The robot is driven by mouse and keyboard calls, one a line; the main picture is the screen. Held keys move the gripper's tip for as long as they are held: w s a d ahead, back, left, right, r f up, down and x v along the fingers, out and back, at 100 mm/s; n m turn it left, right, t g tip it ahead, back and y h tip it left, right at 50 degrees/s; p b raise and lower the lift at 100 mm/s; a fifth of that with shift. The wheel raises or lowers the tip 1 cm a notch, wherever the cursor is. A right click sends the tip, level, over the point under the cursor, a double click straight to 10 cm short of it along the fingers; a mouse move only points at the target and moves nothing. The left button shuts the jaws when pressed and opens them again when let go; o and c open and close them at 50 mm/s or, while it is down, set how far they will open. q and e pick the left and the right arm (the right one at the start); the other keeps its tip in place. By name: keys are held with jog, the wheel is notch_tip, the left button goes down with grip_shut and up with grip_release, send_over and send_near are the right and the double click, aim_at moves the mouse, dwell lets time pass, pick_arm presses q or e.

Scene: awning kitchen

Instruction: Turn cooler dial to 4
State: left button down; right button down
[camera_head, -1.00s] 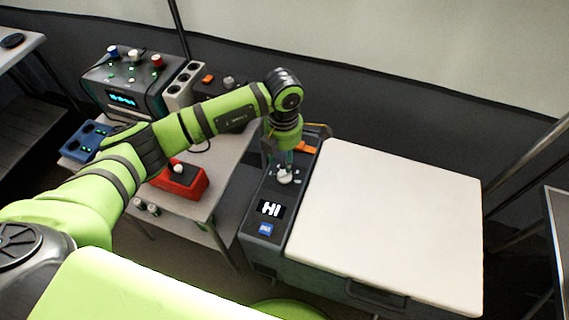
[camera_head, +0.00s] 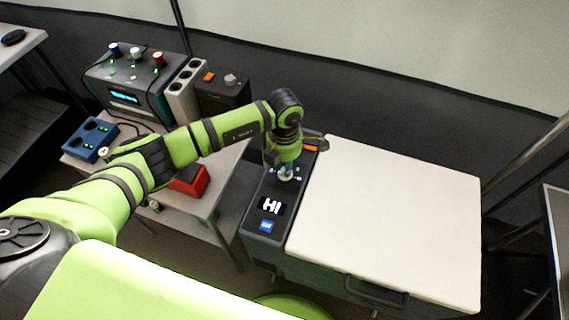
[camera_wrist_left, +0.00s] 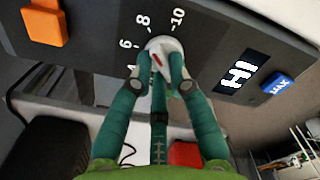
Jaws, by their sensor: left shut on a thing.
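The cooler (camera_head: 250,245) has a dark control panel along its left side. The white cooler dial (camera_wrist_left: 165,48) sits on this panel with a short red mark; the numbers 6, 8 and 10 show beside it, and a partly hidden number lies near a finger. The dial also shows in the head view (camera_head: 286,175), partly covered. My left gripper (camera_wrist_left: 160,80) has its green fingers around the dial and is shut on it. It also shows from above in the head view (camera_head: 285,165). My right gripper is not in view.
The panel display (camera_head: 271,206) reads HI, with a blue MAX button (camera_head: 266,226) below it. An orange part (camera_wrist_left: 43,24) lies at the panel's other end. The white cooler lid (camera_head: 390,220) is shut. A side table holds a red box (camera_head: 191,181) and other devices.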

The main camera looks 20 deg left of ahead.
pick_arm(q)
jog(key=shift+n, duration=0.4)
jog(key=n, duration=0.7)
jog(key=shift+s+n, duration=0.15)
jog(key=shift+n, duration=0.15)
jog(key=n+p, duration=0.1)
jog(key=n, duration=0.3)
jog(key=shift+n, duration=0.3)
jog(key=n+p, duration=0.1)
jog(key=n, duration=0.3)
jog(key=shift+s+n, duration=0.15)
jog(key=shift+n, duration=0.15)
jog(key=c, duration=1.2)
grip_release()
